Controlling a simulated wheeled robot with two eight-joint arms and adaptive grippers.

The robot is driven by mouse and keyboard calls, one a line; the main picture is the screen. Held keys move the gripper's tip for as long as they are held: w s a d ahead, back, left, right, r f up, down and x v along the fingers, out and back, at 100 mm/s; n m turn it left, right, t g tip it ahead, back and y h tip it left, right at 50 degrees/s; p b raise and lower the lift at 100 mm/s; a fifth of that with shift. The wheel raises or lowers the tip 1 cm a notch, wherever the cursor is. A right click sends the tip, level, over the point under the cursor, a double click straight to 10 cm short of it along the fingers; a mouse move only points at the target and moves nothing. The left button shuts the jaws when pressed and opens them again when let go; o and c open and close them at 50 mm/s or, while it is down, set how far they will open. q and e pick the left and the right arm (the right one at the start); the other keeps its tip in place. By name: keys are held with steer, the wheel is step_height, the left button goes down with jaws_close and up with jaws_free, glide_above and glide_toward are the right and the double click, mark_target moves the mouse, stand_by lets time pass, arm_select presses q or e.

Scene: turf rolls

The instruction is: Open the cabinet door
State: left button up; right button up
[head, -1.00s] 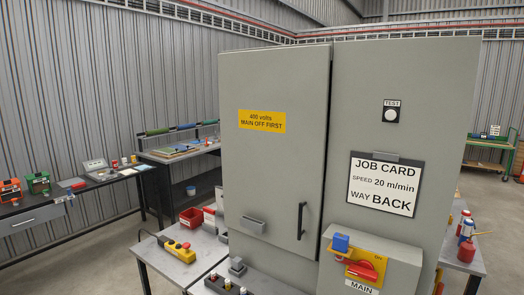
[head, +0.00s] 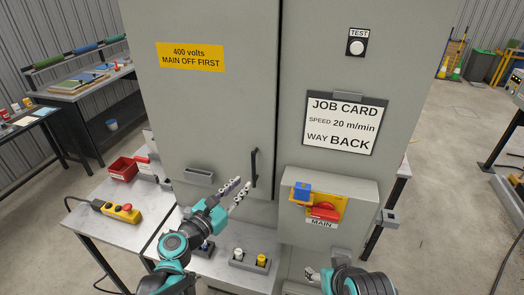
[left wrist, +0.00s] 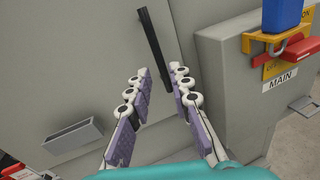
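The grey cabinet door (head: 215,105) is shut, with a yellow "400 volts MAIN OFF FIRST" label (head: 190,57). Its black upright bar handle (head: 254,168) is near the door's lower right edge; it also shows in the left wrist view (left wrist: 155,48). My left gripper (head: 240,191) is open and empty, just in front of and below the handle. In the left wrist view the handle lies beyond and between the spread fingers (left wrist: 160,82), apparently untouched. My right gripper (head: 312,274) is low, below the switch box, partly hidden; its opening is unclear.
Right of the door, a switch box (head: 355,215) marked MAIN juts out, with a red switch (head: 324,212) on a yellow plate and a blue padlock (head: 302,190). A grey holder (head: 199,177) sticks out left of the handle. A table with a yellow pendant (head: 122,211) stands left.

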mark_target(253, 171)
arm_select(q)
steer(key=shift+n, duration=0.6)
steer(key=x, duration=0.5)
steer(key=r+x, duration=0.1)
steer(key=x, duration=0.2)
steer(key=shift+w, duration=0.2)
jaws_close()
